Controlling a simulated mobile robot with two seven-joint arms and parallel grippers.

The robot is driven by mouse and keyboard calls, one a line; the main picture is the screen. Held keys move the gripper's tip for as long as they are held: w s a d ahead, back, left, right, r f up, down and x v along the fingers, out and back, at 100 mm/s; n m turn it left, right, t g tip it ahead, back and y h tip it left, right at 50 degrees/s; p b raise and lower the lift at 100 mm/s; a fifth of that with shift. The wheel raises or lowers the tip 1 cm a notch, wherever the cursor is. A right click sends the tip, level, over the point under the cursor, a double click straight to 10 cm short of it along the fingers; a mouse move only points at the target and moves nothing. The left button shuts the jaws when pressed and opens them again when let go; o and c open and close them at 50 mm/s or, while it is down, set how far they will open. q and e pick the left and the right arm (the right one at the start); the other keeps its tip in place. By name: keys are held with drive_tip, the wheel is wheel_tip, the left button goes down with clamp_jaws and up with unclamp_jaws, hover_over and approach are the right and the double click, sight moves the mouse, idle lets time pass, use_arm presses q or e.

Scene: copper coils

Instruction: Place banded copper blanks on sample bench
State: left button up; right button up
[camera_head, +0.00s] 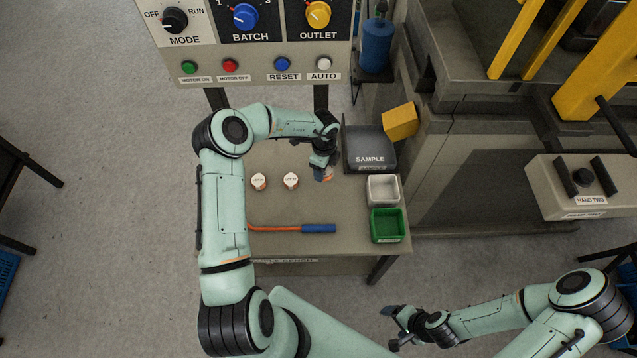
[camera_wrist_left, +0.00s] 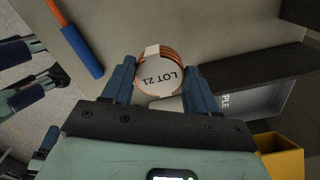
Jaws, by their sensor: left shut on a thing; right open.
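My left gripper (camera_head: 325,168) is shut on a copper blank (camera_head: 328,175) over the right part of the bench, just left of the dark SAMPLE tray (camera_head: 384,134). In the left wrist view the left gripper (camera_wrist_left: 159,70) has a finger on each side of this blank (camera_wrist_left: 157,82), which shows a white "LOT 21" label and a pale band. I cannot tell whether it touches the bench. Two more labelled blanks, one left (camera_head: 259,182) and one right (camera_head: 291,181), stand on the sample bench (camera_head: 275,212). My right gripper (camera_head: 391,327) is open and empty, off the bench at the lower right.
A blue-handled tool with an orange rod (camera_head: 318,228) lies along the front of the bench. A grey bin (camera_head: 383,190) and a green bin (camera_head: 388,226) stand at its right edge. A control panel (camera_head: 255,50) stands behind.

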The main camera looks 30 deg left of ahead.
sight(323, 189)
use_arm(q)
wheel_tip(323, 189, down, 10)
drive_tip(key=shift+w+f, duration=0.1)
drive_tip(key=shift+f, duration=0.05)
idle(0.3)
drive_tip(key=shift+f, duration=0.15)
drive_tip(key=o, duration=1.2)
drive_tip(key=shift+c, duration=0.2)
wheel_tip(323, 189, up, 12)
drive_tip(key=shift+r, duration=0.15)
